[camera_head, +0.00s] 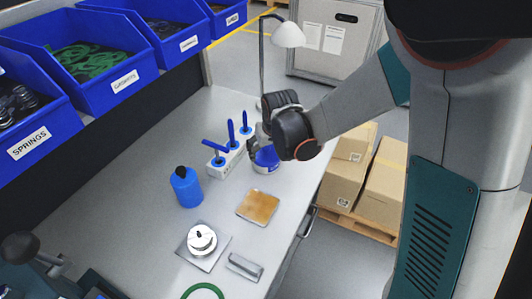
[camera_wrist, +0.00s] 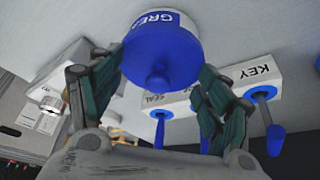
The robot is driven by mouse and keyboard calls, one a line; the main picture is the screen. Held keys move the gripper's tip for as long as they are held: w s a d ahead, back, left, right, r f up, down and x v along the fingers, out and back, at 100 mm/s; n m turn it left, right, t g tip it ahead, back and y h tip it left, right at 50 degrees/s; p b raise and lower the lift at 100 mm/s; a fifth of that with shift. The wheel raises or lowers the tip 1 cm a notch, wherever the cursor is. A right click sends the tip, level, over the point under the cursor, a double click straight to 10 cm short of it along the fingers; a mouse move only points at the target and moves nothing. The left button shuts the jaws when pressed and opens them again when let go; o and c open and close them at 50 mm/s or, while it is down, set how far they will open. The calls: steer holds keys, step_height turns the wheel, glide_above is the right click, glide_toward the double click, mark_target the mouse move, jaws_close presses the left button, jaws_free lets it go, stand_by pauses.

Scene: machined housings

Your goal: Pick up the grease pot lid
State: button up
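The grease pot (camera_head: 271,168) stands on the bench below my gripper (camera_head: 258,147), partly hidden by it. In the wrist view the pot (camera_wrist: 160,20) shows a white label with part of the word "GREASE". Its round blue lid (camera_wrist: 160,50) with a central knob faces the camera and sits on the pot. My gripper (camera_wrist: 161,72) has its fingers spread, one on each side of the lid, with the tips close to its rim. Whether either fingertip touches the lid cannot be told. The knob is free between the fingers.
A white tool block (camera_head: 231,150) with blue-handled tools stands left of the pot. A blue bottle (camera_head: 186,187), an orange-brown square pad (camera_head: 258,206) and a metal part on a plate (camera_head: 202,241) are nearer. A lamp (camera_head: 286,36) stands behind. The bench's right edge is near.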

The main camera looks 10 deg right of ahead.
steer(key=shift+s, duration=0.1)
steer(key=shift+c, duration=1.1)
steer(key=shift+c, duration=0.4)
steer(key=shift+r, duration=0.25)
steer(key=shift+c, duration=0.9)
steer(key=shift+r, duration=0.35)
jaws_close()
step_height(320, 180, up, 18)
steer(key=p, duration=0.6)
steer(key=b, duration=0.2)
glide_above(267, 150)
step_height(267, 150, down, 11)
steer(key=shift+f, duration=0.2)
steer(key=shift+f+b, duration=2.05)
steer(key=shift+f, duration=1.15)
